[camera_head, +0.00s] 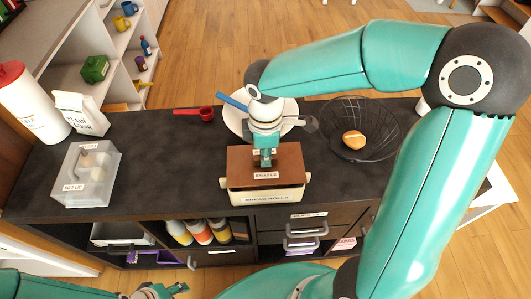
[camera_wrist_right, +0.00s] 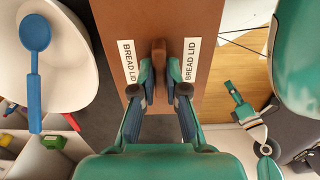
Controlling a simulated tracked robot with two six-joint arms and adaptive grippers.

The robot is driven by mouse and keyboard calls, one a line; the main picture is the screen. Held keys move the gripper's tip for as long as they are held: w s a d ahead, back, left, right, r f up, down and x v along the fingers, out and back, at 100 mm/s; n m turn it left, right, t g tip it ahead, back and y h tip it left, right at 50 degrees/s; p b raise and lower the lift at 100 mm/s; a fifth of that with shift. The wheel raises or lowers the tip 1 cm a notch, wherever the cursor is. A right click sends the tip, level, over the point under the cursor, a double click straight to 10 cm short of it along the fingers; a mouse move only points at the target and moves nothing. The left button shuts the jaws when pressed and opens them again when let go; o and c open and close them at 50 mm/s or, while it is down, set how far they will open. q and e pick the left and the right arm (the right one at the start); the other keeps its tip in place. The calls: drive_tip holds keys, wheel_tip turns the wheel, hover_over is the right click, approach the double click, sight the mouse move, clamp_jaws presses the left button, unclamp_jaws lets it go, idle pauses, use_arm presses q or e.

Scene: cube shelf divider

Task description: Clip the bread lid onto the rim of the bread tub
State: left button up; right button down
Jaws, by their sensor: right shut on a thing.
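My right gripper (camera_head: 265,160) is shut on the handle (camera_wrist_right: 158,58) of the brown bread lid (camera_head: 290,163). In the right wrist view the lid (camera_wrist_right: 205,50) shows two "BREAD LID" labels, one on each side of the handle. The cream bread tub (camera_head: 268,197) stands at the front of the dark counter. The lid is over the tub and hides its opening. I cannot tell whether the lid touches the rim or is clipped. My left gripper (camera_head: 158,291) is low at the bottom left, away from the tub; it also shows in the right wrist view (camera_wrist_right: 243,108).
A translucent box (camera_head: 87,172) with an egg lid label stands on the left of the counter (camera_head: 165,165). A white bowl (camera_head: 235,122) with a blue utensil is behind the tub. A wire basket (camera_head: 372,118) with a roll is at right. A red scoop (camera_head: 205,114) lies behind.

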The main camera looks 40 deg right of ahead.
drive_tip(key=shift+f+b, duration=0.95)
drive_tip(key=shift+f, duration=0.2)
drive_tip(key=c, duration=1.1)
unclamp_jaws()
drive_tip(key=shift+r, duration=0.1)
wheel_tip(320, 180, up, 5)
drive_tip(key=p, duration=0.4)
